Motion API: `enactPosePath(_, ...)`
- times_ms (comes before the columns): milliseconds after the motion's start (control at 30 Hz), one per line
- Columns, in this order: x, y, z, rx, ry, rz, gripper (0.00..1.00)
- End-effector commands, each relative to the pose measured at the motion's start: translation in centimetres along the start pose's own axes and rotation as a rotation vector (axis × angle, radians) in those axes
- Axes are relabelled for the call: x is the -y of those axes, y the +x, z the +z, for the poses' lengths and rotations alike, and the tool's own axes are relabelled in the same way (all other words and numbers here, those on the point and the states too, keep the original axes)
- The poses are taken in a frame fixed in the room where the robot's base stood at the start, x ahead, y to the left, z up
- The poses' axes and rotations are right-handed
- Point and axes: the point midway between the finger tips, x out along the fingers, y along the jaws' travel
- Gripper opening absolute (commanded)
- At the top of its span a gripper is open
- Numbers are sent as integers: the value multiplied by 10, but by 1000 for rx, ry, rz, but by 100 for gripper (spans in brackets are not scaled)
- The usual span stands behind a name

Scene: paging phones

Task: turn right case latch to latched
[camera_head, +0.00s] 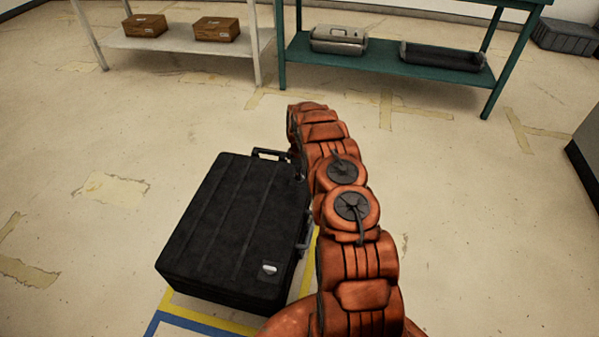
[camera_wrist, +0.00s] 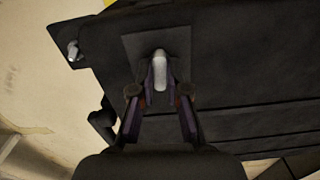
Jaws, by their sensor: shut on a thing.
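The black case (camera_head: 228,215) lies flat on the floor, left of my arm in the head view. In the wrist view its dark surface (camera_wrist: 240,62) fills much of the picture. My gripper (camera_wrist: 160,82) is shut on a pale metal case latch (camera_wrist: 160,66), with one finger on either side of it. The latch stands roughly upright in the wrist picture, on a dark square plate. A second metal piece (camera_wrist: 73,50) shows near the case's edge at left. In the head view a silver latch (camera_head: 269,268) shows at the near corner; my gripper there is mostly hidden by my arm.
A white shelf (camera_head: 185,42) with two brown boxes and a green table (camera_head: 400,65) with a grey case and a black tray stand behind. Yellow and blue floor tape (camera_head: 205,318) lies under the case. Floor at left is clear.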

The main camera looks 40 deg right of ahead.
Motion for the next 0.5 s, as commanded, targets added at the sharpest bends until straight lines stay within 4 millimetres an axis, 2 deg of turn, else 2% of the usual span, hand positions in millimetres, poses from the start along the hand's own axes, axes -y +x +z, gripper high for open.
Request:
enactPosePath(200,0,-1,-1,0,-83,0,0)
enactPosePath(500,0,0,-1,0,-116,0,0)
